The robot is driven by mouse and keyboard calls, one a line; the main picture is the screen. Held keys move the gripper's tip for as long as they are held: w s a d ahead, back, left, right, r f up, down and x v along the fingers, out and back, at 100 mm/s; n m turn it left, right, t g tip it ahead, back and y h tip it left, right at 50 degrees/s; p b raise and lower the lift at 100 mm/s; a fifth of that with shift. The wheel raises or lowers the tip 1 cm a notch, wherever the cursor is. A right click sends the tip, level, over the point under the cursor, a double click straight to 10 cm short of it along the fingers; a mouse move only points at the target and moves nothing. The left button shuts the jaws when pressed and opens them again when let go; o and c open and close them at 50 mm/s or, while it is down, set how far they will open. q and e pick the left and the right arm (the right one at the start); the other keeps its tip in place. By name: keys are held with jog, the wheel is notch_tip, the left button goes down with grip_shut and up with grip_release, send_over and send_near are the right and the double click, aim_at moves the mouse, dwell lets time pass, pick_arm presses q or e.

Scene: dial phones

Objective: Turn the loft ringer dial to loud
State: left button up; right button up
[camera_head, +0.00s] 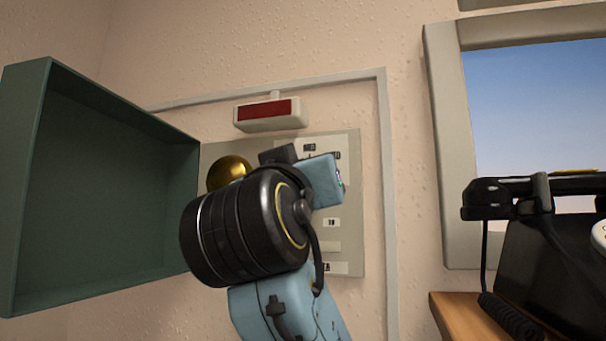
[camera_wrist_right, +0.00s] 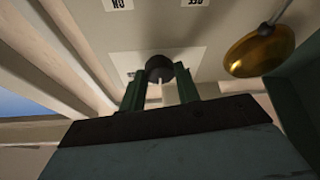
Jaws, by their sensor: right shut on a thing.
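The ringer dial is a small dark round knob (camera_wrist_right: 159,68) on the pale wall panel (camera_head: 348,245). In the right wrist view, the two green fingers of my right gripper (camera_wrist_right: 160,88) are shut on the knob, one on each side. In the head view my black and light-blue right arm covers the dial and the fingers. A label reading MED (camera_head: 310,147) shows at the panel's top, with another label partly hidden beside it. The dial's pointer cannot be made out. My left gripper is not in view.
A brass bell (camera_head: 229,170) sits left of my wrist, close to it. A dark green open cover (camera_head: 110,190) stands out at the left. A red-faced box (camera_head: 266,112) is above the panel. A black phone (camera_head: 550,245) stands on a wooden surface (camera_head: 458,310) at right, below a window.

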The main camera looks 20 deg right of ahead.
jog(key=shift+w+a+r+m+g+h+b, duration=0.1)
jog(key=shift+m+g+h+b, duration=0.55)
jog(key=shift+m, duration=1.65)
jog(key=shift+a+m+g+h+b, duration=0.1)
jog(key=shift+m+g+h+b, duration=0.2)
jog(key=shift+m+g+h, duration=1.4)
jog(key=shift+w+a+r+m+g+h+b, duration=0.1)
jog(key=shift+m+g+h+b, duration=0.25)
jog(key=shift+m, duration=2.85)
jog(key=o, duration=1)
jog(key=shift+s+f, duration=0.1)
jog(key=b+v, duration=0.3)
jog(key=v, duration=1)
jog(key=shift+s+a, duration=0.1)
jog(key=shift+s, duration=0.05)
